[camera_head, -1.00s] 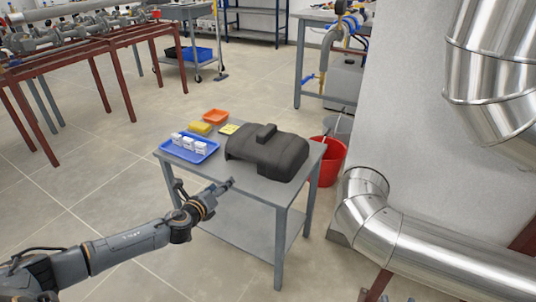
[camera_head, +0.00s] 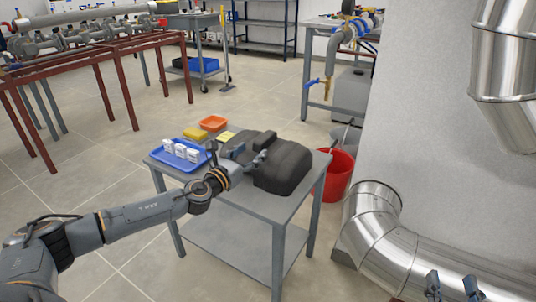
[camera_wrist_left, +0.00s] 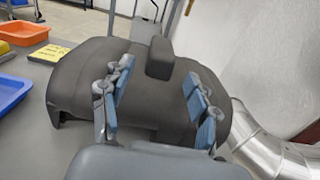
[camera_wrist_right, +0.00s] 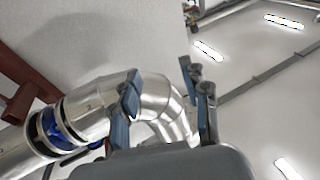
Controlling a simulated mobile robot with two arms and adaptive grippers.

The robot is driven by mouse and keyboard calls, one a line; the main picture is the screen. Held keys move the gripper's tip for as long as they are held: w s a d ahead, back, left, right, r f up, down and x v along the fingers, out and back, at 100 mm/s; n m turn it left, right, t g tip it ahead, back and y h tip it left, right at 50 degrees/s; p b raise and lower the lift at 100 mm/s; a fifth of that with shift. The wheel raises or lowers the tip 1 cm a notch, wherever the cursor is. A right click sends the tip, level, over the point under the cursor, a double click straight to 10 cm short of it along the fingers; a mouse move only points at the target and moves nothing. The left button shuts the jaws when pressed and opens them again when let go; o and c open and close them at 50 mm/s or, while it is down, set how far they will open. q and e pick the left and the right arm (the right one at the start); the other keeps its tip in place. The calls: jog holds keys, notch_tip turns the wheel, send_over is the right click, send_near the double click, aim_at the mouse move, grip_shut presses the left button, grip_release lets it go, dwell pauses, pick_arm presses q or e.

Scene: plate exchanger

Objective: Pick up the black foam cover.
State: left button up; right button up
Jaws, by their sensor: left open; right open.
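The black foam cover (camera_head: 283,171) sits on the grey table at its right part. It is a dark block with rounded edges and a raised ridge on top, which shows in the left wrist view (camera_wrist_left: 160,58). My left gripper (camera_head: 248,150) is open at the cover, and my arm hides part of it. In the left wrist view the blue-padded fingers (camera_wrist_left: 158,95) are spread wide, with the cover behind and between them and the ridge just beyond. I cannot tell whether they touch it. My right gripper (camera_head: 453,288) is open and empty at the bottom right, far from the cover.
A blue tray (camera_head: 160,158) with white boxes, a yellow sponge (camera_head: 195,134), an orange tray (camera_head: 213,123) and a yellow note (camera_head: 227,136) share the table (camera_head: 235,213). A red bucket (camera_head: 337,175) stands right of it. Silver pipes (camera_head: 385,235) flank my right gripper.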

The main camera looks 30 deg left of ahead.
aim_at(262, 142)
pick_arm(q)
jog(key=shift+w+d, duration=0.1)
jog(key=shift+w, duration=0.95)
jog(key=w+b, duration=0.1)
jog(key=w, duration=0.3)
jog(key=shift+d, duration=0.2)
jog(key=shift+w, duration=0.35)
jog(key=shift+r, duration=0.1)
grip_shut()
pick_arm(e)
notch_tip(262, 142, up, 6)
jog(key=s+t+y, duration=0.1)
jog(key=s+t, duration=0.1)
jog(key=t, duration=0.2)
jog(key=shift+s+a+y, duration=0.15)
jog(key=shift+y, duration=0.15)
